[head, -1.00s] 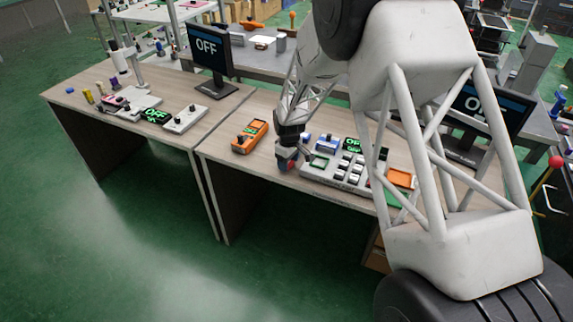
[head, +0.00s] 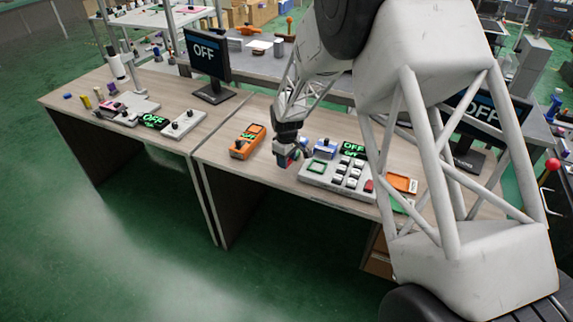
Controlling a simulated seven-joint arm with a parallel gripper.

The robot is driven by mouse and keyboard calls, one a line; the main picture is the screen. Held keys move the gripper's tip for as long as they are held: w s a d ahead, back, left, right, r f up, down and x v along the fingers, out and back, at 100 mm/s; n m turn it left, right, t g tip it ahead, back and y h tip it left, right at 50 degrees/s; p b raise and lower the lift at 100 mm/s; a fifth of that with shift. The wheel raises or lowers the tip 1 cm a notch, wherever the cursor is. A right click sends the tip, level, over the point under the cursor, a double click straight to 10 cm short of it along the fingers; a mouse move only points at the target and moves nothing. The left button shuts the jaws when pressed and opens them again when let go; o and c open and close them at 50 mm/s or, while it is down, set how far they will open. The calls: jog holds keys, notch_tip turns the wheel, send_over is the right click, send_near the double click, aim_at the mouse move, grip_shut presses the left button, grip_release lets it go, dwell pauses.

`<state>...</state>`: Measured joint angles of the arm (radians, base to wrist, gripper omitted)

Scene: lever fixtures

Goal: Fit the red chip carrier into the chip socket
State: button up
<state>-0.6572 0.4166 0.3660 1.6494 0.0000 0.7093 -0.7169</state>
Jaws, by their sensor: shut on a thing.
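My gripper (head: 289,158) hangs above the table, just left of the grey panel (head: 310,182). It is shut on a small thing. A patch of red (head: 281,163) shows at its fingers, which fits the red chip carrier, but the fingers hide most of it. The chip socket appears to be the green-edged square (head: 317,167) at the panel's left end. The gripper is to its left and apart from it in the picture; its exact height above the table cannot be told.
An orange device (head: 247,141) lies left of the gripper. A blue block (head: 325,148) stands behind the socket. The panel carries several white keys and a red button (head: 369,186). An orange tray (head: 402,183) lies at right.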

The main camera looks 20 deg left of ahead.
jog(key=s+d+r, duration=0.1)
jog(key=s+d, duration=0.8)
jog(key=s, duration=0.3)
jog(key=shift+s+d+r, duration=0.3)
jog(key=shift+s+r, duration=0.05)
jog(key=shift+s, duration=0.05)
dwell(0.4)
jog(key=w+d+r+n, duration=0.2)
jog(key=d+r, duration=0.1)
jog(key=d, duration=0.6)
jog(key=shift+d+r, duration=0.4)
jog(key=shift+w, duration=0.15)
send_over(320, 169)
jog(key=shift+w+f, duration=0.1)
jog(key=shift+f, duration=0.7)
jog(key=shift+f, duration=1.75)
